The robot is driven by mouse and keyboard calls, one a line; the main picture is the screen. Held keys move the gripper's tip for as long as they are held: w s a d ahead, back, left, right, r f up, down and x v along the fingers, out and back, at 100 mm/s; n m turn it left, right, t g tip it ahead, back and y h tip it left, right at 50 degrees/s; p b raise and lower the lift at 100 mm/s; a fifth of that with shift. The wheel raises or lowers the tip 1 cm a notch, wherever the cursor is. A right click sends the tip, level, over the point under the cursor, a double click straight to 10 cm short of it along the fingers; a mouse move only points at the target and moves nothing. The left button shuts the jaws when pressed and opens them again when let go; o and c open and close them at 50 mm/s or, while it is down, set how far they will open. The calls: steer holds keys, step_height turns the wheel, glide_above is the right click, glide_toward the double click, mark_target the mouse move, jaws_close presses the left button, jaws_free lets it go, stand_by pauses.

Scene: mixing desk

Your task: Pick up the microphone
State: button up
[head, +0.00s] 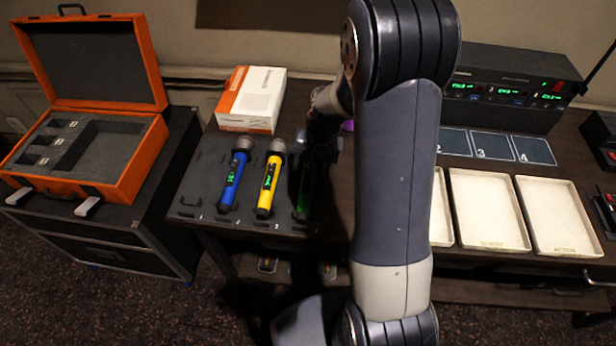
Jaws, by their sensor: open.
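Microphones lie on a dark mat (186,198) on the desk. A blue microphone (233,182) lies at the left, a yellow one (269,186) beside it. A dark green one (304,192) lies to their right in shadow. My gripper (316,152) is open above the head end of the green microphone. It is dark and partly hidden, and I cannot tell whether it touches anything. My arm hides the desk further right, where a bit of purple (348,126) shows.
An orange and white box (251,99) stands behind the microphones. An open orange case (140,160) is at the left on a black cabinet. At right are white trays (490,212), numbered blue pads (494,146) and a receiver rack (515,88).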

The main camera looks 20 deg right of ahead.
steer(key=shift+f, duration=0.1)
steer(key=shift+c, duration=0.3)
jaws_close()
